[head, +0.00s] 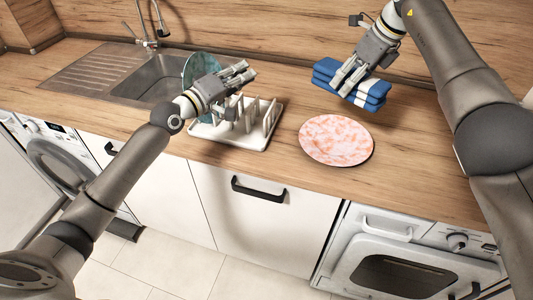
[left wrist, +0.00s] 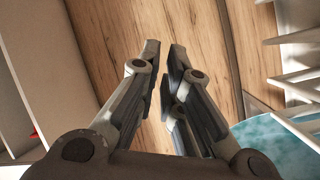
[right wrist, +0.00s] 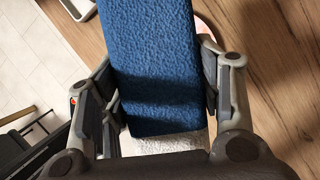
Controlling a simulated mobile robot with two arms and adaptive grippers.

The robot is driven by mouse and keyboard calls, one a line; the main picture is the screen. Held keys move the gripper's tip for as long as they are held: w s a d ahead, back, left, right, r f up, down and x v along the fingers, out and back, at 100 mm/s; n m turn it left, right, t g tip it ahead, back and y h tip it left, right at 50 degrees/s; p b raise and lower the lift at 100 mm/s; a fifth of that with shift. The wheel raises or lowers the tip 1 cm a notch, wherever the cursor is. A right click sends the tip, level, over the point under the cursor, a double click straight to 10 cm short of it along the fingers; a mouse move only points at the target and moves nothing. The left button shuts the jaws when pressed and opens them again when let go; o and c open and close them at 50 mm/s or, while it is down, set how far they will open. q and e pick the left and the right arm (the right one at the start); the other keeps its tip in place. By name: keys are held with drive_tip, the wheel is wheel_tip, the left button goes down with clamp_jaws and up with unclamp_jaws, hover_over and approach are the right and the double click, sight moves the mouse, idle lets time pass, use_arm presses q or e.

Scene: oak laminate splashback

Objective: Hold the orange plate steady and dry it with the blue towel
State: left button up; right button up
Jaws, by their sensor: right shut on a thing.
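The orange plate (head: 336,140), mottled orange and white, lies flat on the wooden counter right of the dish rack. The blue towel (head: 350,84), folded in layers with white stripes, is behind and above the plate, apart from it. My right gripper (head: 350,80) is shut on the towel, which fills the space between its fingers in the right wrist view (right wrist: 155,65). My left gripper (head: 249,73) is empty above the dish rack, left of the plate. Its fingers show a narrow gap in the left wrist view (left wrist: 164,48). The plate is mostly hidden in the right wrist view.
A white dish rack (head: 236,137) stands left of the orange plate, with a teal plate (head: 201,66) upright at its back left. A sink (head: 155,78) with a tap is further left. The counter's front edge runs close in front of the orange plate.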

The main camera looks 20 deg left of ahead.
sight(307, 145)
use_arm(q)
drive_tip(key=s+d+f+g, duration=0.1)
drive_tip(key=s+d+f, duration=0.2)
drive_tip(key=f, duration=0.2)
drive_tip(key=s+d+f+n+g+h, duration=0.1)
drive_tip(key=s+d+f+g, duration=0.1)
drive_tip(key=f, duration=0.3)
drive_tip(key=s+d+f+n+g+h, duration=0.1)
drive_tip(key=s+d+f+g, duration=0.1)
drive_tip(key=s+d+f, duration=0.3)
drive_tip(key=shift+f, duration=0.35)
drive_tip(key=x, duration=1.1)
drive_tip(key=shift+w+d+f, duration=0.1)
drive_tip(key=shift+d+f, duration=0.05)
drive_tip(key=shift+d, duration=0.2)
clamp_jaws()
